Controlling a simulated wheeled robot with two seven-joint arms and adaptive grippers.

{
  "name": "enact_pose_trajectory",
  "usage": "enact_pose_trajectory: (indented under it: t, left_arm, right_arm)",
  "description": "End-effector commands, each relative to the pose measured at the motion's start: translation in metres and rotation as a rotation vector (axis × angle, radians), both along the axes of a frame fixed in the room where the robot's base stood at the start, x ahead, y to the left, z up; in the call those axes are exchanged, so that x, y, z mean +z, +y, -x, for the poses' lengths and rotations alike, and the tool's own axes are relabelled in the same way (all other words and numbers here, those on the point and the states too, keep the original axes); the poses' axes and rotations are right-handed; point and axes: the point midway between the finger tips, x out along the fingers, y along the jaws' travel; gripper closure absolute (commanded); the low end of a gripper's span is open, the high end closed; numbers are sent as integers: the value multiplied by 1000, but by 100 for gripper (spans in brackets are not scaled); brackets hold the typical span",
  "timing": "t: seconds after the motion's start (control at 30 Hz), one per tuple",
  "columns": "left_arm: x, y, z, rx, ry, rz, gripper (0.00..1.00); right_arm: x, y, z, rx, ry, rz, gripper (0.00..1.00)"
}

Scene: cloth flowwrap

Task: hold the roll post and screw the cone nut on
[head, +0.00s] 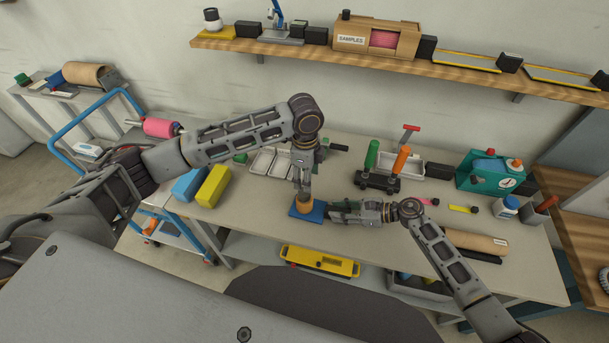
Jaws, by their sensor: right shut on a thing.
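A small blue block (295,211) lies near the front edge of the bench, with a tan-orange piece (304,208) on it. I cannot tell at this size whether that piece is the cone nut or part of the roll post. My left gripper (303,198) points straight down right above the orange piece; its fingers are too small to tell whether they are open or shut. My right gripper (329,211) comes in level from the right and is shut at the block's right side, on what seems to be the roll post, mostly hidden by the fingers.
A yellow block (213,186) and a blue block (188,184) stand to the left. White trays (263,161) lie behind. A black rack with green and orange handles (377,181) stands behind the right gripper. A teal case (480,172) and a brown roll (480,242) are to the right.

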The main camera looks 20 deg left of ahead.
Motion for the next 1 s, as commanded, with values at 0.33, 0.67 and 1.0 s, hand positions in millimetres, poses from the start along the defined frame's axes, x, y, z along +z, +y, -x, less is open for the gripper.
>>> enact_pose_trajectory:
  t: [0.33,0.67,1.0]
  left_arm:
    - [0,2,1,274,8,-6,46]
    - [0,3,1,536,14,-10,46]
    - [0,4,2,805,19,-14,46]
  right_arm:
    - [0,0,0,0,0,-1,100]
    - [0,0,0,0,0,-1,100]
    - [0,0,0,0,0,-1,100]
